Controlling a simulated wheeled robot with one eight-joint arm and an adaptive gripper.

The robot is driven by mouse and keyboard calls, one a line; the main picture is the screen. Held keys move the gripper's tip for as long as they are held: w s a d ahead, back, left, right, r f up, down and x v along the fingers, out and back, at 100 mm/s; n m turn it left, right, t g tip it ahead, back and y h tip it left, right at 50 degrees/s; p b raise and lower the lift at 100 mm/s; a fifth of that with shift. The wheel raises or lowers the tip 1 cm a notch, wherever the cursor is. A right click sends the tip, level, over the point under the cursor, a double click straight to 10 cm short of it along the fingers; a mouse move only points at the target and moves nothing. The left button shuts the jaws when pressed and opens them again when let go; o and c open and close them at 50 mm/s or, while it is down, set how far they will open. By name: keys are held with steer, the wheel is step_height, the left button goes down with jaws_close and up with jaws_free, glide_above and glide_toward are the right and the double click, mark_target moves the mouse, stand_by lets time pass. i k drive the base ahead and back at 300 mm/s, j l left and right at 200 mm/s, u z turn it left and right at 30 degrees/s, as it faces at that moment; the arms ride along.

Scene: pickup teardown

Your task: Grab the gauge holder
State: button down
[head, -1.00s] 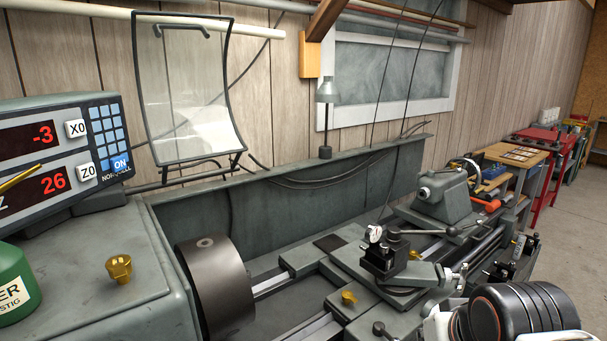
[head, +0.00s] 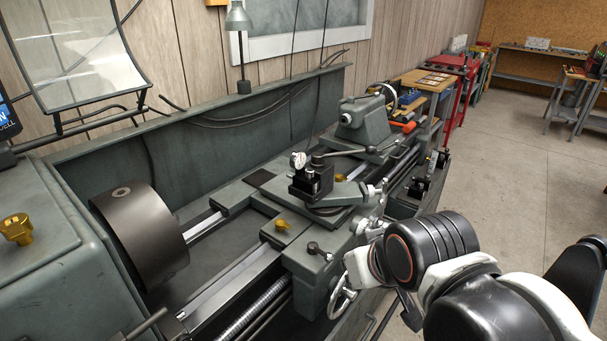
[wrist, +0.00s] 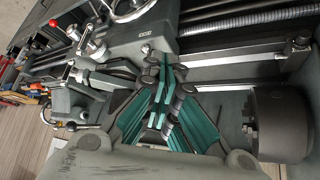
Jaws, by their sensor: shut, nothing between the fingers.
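In the head view a small white-faced dial gauge (head: 298,160) stands on a black holder block (head: 310,182) at the tool post of the lathe. I take this block for the gauge holder. It stands upright on the carriage. My gripper shows in the wrist view, its teal-padded fingers (wrist: 167,84) shut with nothing between them. The lathe carriage and chuck lie beyond the fingers there. I cannot pick out the dial gauge in the wrist view. The head view shows my arm at the lower right, but not the fingertips.
The dark chuck (head: 138,235) is at the left of the lathe, also in the wrist view (wrist: 280,125). Brass knobs (head: 18,229) and (head: 283,225) stand on the headstock and carriage. The tailstock (head: 362,124) is behind the tool post. Open floor (head: 520,170) lies to the right.

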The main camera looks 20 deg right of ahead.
mark_target(305, 183)
steer(key=j+z, duration=0.1)
steer(key=z, duration=0.4)
steer(key=k+j+z, duration=0.1)
steer(key=z, duration=0.4)
steer(key=k+z, duration=0.15)
steer(key=z, duration=0.3)
steer(key=k+z, duration=0.1)
steer(key=z, duration=0.4)
steer(key=k+z, duration=0.1)
steer(key=z, duration=0.4)
steer(key=k+z, duration=0.2)
steer(key=k+u, duration=0.1)
steer(key=u, duration=0.3)
steer(key=k+j+u, duration=0.1)
steer(key=u, duration=0.3)
steer(key=k+j+u, duration=0.1)
steer(key=u, duration=0.3)
steer(key=k+j+u, duration=0.1)
steer(key=u, duration=0.3)
